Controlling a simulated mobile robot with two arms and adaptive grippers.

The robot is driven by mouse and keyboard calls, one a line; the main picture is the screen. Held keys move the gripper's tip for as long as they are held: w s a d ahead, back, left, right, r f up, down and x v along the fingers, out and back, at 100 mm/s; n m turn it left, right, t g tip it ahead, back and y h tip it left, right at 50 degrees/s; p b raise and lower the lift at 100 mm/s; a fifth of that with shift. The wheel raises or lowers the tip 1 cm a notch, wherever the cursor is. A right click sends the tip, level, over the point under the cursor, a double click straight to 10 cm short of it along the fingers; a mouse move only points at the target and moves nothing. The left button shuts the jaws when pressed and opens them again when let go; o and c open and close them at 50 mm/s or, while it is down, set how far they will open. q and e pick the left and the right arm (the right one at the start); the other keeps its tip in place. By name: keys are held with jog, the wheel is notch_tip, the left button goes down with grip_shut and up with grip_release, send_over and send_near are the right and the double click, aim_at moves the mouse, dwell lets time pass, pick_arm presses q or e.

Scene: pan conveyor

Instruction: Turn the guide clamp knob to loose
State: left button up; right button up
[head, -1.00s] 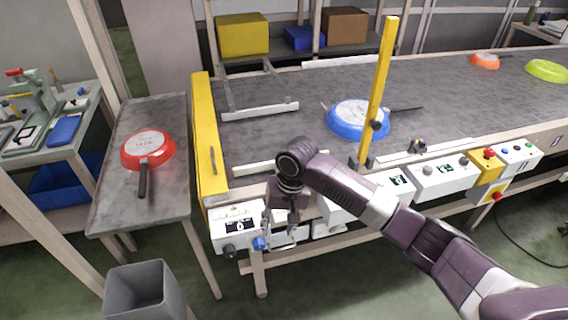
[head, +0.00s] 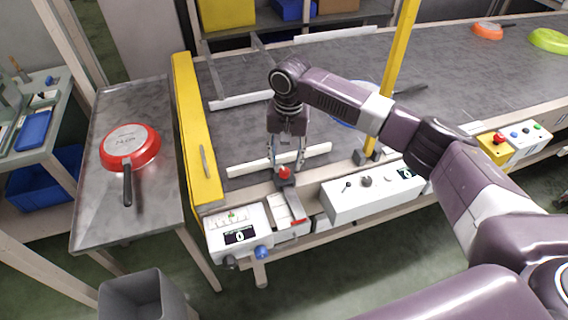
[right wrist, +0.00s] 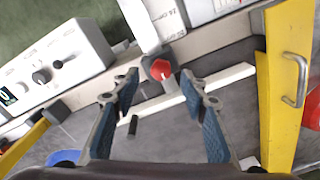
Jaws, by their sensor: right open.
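The clamp knob, a small red knob (head: 284,173) on a dark block, sits at the near end of the white guide rail (head: 320,151) by the conveyor's front edge. It also shows in the right wrist view (right wrist: 160,69), roughly midway across the gap between my fingertips. My right gripper (head: 286,163) points down over the knob, its fingers open on either side. It holds nothing, and I cannot tell if a finger touches the knob. My left gripper is not in view.
A white box with a scale and display (head: 238,232) and a blue knob (head: 262,252) stand in front. A yellow gate (head: 197,130) is at left, a yellow post (head: 392,85) at right. A blue pan is partly hidden behind my arm. A red pan (head: 118,139) lies on the side table.

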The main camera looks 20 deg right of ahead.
aim_at(284, 170)
notch_tip(284, 170, down, 4)
jog(key=shift+w+r, duration=0.15)
jog(key=shift+r, duration=0.1)
jog(key=shift+f, duration=0.2)
grip_shut()
pick_arm(q)
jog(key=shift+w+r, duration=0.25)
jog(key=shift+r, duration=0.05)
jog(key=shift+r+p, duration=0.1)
jog(key=shift+p, duration=0.2)
pick_arm(e)
jog(key=shift+a, duration=0.1)
